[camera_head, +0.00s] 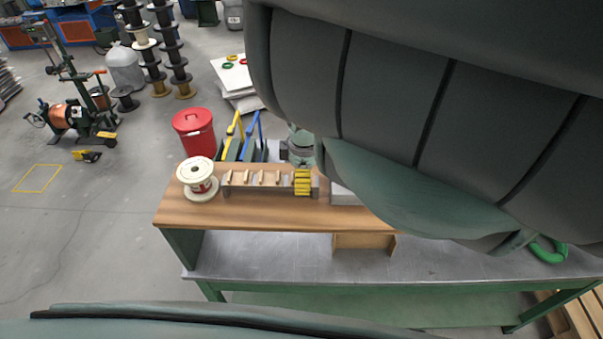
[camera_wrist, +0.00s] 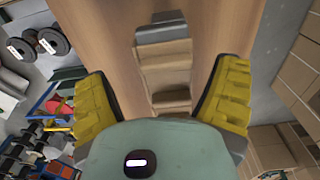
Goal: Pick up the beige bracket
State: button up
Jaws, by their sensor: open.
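In the wrist view my gripper (camera_wrist: 160,98) is open, with its two yellow ridged fingers wide apart and nothing between them in contact. Beyond and between the fingers lies a tan, stepped piece (camera_wrist: 165,72) that looks like the beige bracket. A grey block (camera_wrist: 161,28) adjoins its far end. My palm covers the near side, and I cannot tell how far the fingers are above it.
A grey shelf (camera_head: 270,258) lies lower in front. A red bin (camera_head: 194,132) stands behind.

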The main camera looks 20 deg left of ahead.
jog(key=shift+s+d+f+p, duration=0.15)
jog(key=shift+d+f+p, duration=0.15)
jog(key=shift+d+f, duration=0.25)
jog(key=shift+a, duration=0.1)
jog(key=shift+c, duration=0.4)
jog(key=c, duration=1)
jog(key=shift+r, duration=0.15)
